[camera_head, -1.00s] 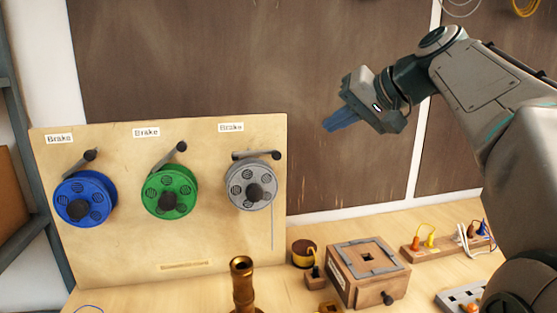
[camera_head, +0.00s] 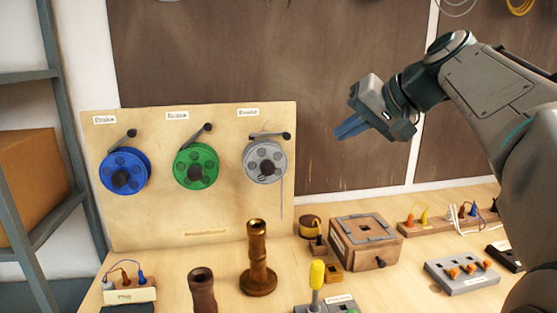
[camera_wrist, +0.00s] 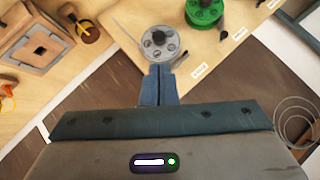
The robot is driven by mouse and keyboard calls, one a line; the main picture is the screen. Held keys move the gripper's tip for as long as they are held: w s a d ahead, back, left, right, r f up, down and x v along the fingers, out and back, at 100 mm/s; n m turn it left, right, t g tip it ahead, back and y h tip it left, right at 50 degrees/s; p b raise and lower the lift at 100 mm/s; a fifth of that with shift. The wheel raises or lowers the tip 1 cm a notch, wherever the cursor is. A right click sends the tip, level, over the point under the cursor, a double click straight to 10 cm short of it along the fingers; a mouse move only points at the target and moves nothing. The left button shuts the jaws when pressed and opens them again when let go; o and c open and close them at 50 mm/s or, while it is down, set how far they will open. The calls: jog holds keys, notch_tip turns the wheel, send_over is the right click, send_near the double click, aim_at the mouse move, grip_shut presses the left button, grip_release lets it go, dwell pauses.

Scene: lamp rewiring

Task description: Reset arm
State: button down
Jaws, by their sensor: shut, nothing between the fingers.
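My gripper (camera_head: 352,128) is raised in front of the dark wall panel, above the bench and to the right of the spool board. Its blue fingers are together with nothing between them. In the wrist view the shut fingers (camera_wrist: 158,84) point toward the grey spool (camera_wrist: 158,43), apart from it as far as I can tell. My arm reaches in from the right of the head view.
A board (camera_head: 150,220) carries blue (camera_head: 112,186), green (camera_head: 187,181) and grey spools with brake levers. The bench holds a brass lamp stem (camera_head: 257,265), a wooden box (camera_head: 365,250), a yellow-handled screwdriver (camera_head: 317,275) and terminal blocks. A shelf (camera_head: 60,240) stands left.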

jog(key=s+f+g+h, duration=0.1)
jog(key=s+f+h, duration=0.1)
jog(key=s+f, duration=0.5)
jog(key=s+d+f+g+h, duration=0.1)
jog(key=s+f, duration=0.5)
jog(key=f, duration=0.9)
jog(key=s+d+f+n+g+h, duration=0.1)
jog(key=s+f+g+h, duration=0.2)
jog(key=s+f, duration=0.4)
notch_tip(320, 180, down, 4)
jog(key=shift+s+d+f+h+p, duration=0.1)
jog(key=shift+s+d+h+p, duration=0.1)
jog(key=shift+s+h+p, duration=0.3)
jog(key=shift+w, duration=0.15)
